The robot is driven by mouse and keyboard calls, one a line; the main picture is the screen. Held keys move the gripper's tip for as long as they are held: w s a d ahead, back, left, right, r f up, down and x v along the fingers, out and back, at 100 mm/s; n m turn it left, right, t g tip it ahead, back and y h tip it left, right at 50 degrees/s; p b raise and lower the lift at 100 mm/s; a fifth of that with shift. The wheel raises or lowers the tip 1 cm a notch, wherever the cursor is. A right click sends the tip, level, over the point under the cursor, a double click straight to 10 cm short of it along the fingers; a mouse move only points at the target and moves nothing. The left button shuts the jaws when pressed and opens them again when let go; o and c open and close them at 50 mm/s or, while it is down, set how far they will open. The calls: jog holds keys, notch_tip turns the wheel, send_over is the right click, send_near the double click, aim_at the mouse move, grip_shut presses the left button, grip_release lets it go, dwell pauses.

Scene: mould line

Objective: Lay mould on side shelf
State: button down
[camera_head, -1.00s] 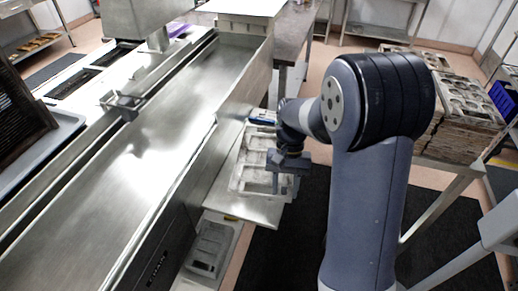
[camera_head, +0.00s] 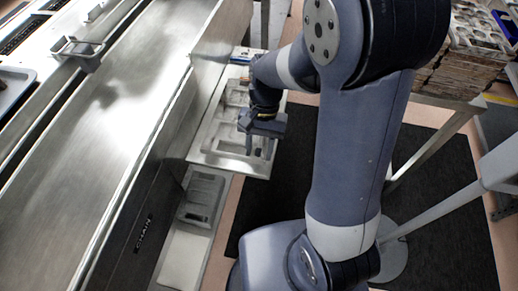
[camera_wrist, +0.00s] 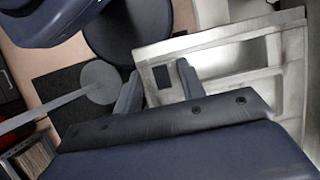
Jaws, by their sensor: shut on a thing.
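The mould (camera_head: 228,122) is a pale grey tray with several rectangular hollows, in the head view beside the conveyor. It lies flat on or just over the metal side shelf (camera_head: 250,168); I cannot tell if it touches everywhere. My gripper (camera_head: 262,142) is at the mould's right edge, shut on it, and hides part of that edge. In the wrist view the mould (camera_wrist: 285,70) fills the right side, and my gripper's fingers (camera_wrist: 160,88) are at its rim. The fingertips' contact is partly hidden.
The steel conveyor wall (camera_head: 170,130) rises along the shelf's left side. A lower shelf holds another tray (camera_head: 203,195). A stack of moulds (camera_head: 465,55) stands on a table at the right. Dark mat (camera_head: 440,200) covers open floor.

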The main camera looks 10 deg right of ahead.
jog(key=shift+f, duration=1.25)
jog(key=c, duration=0.9)
grip_release()
jog(key=v, duration=1.2)
